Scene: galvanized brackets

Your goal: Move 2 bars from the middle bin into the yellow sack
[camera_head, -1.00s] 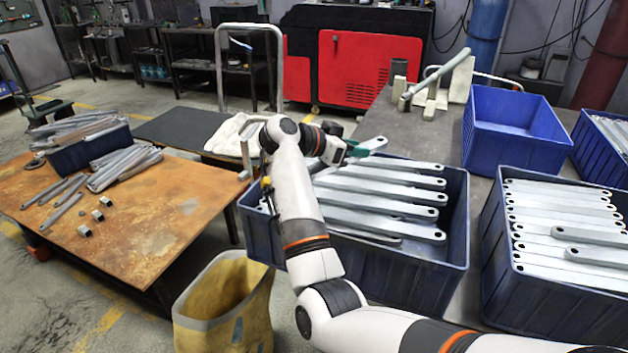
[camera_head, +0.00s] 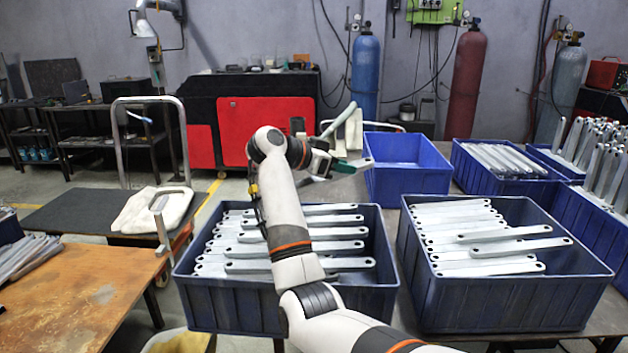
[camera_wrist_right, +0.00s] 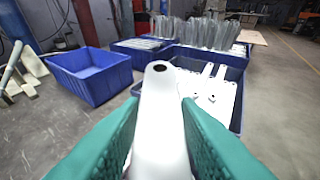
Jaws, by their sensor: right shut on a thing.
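My right gripper (camera_head: 345,162) has green fingers shut on a grey metal bar (camera_head: 363,162). It holds the bar raised above the far side of the blue bin under my arm (camera_head: 235,308). In the right wrist view the bar (camera_wrist_right: 160,110) runs between the fingers, its holed end pointing away. That bin holds several flat bars (camera_head: 335,232), partly hidden by my arm. The yellow sack (camera_head: 185,342) shows only as a piece of rim at the bottom edge, left of this bin; its inside is out of view. My left gripper is not in view.
Another blue bin with bars (camera_head: 505,315) stands to the right. An empty blue bin (camera_head: 405,185) is behind, near the raised bar. More filled bins stand at the far right. A rusty table (camera_head: 90,295) is at the left.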

